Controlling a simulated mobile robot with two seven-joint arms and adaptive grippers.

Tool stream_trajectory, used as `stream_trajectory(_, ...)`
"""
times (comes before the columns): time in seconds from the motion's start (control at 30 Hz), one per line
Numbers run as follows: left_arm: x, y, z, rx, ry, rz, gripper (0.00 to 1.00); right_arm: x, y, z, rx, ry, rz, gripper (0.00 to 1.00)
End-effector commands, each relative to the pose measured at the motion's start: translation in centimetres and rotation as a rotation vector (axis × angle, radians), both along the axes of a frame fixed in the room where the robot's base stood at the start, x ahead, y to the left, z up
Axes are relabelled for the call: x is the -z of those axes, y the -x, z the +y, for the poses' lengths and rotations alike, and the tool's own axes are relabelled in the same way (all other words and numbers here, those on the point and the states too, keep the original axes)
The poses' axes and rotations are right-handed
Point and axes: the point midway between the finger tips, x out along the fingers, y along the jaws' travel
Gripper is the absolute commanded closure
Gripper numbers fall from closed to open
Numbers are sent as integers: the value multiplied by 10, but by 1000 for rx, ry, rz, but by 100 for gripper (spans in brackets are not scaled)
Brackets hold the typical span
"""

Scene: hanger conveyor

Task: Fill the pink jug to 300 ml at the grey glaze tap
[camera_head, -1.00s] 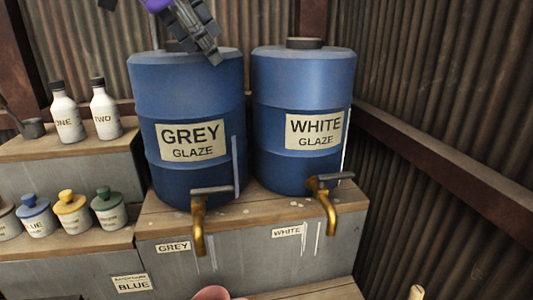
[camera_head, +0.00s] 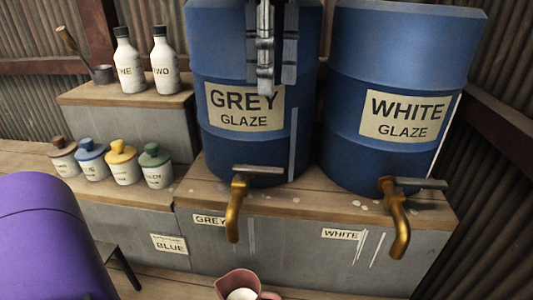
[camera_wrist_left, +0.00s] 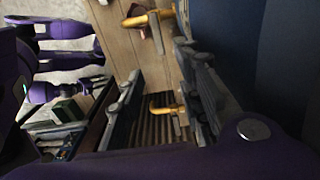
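The pink jug (camera_head: 240,285) is at the bottom edge of the head view, below the grey glaze tap, partly cut off. Something pale shows inside it; I cannot read a level. The brass grey glaze tap (camera_head: 235,212) has a grey lever (camera_head: 258,168) and sits below the blue grey-glaze barrel (camera_head: 250,150). My left gripper (camera_head: 270,75) points down in front of that barrel, above the lever and apart from it. In the left wrist view its fingers (camera_wrist_left: 160,108) are spread with nothing held; a brass tap (camera_wrist_left: 165,109) shows beyond them.
The white-glaze barrel (camera_head: 398,80) and its tap (camera_head: 397,220) stand to the right. Two bottles (camera_head: 145,65) and several lidded jars (camera_head: 122,162) stand on the steps to the left. A corrugated wall (camera_head: 510,190) closes the right side.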

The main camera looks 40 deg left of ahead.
Motion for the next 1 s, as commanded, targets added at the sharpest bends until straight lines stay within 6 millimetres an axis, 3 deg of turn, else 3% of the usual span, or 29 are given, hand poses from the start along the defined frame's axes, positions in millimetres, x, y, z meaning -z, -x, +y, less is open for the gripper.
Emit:
stream_trajectory(0.17, 24, 1, 0, 1, 1, 4, 67, 2, 0, 0, -1, 0, 2, 60)
stream_trajectory(0.63, 122, 1, 0, -1, 0, 4, 67, 8, 2, 0, -2, 1, 6, 60)
stream_trajectory(0.8, 143, 1, 0, -2, 1, 0, 67, 9, 3, 1, -3, 1, 8, 60)
stream_trajectory(1.0, 152, 0, 0, -1, 1, -2, 67, 10, 3, 1, -3, 1, 8, 60)
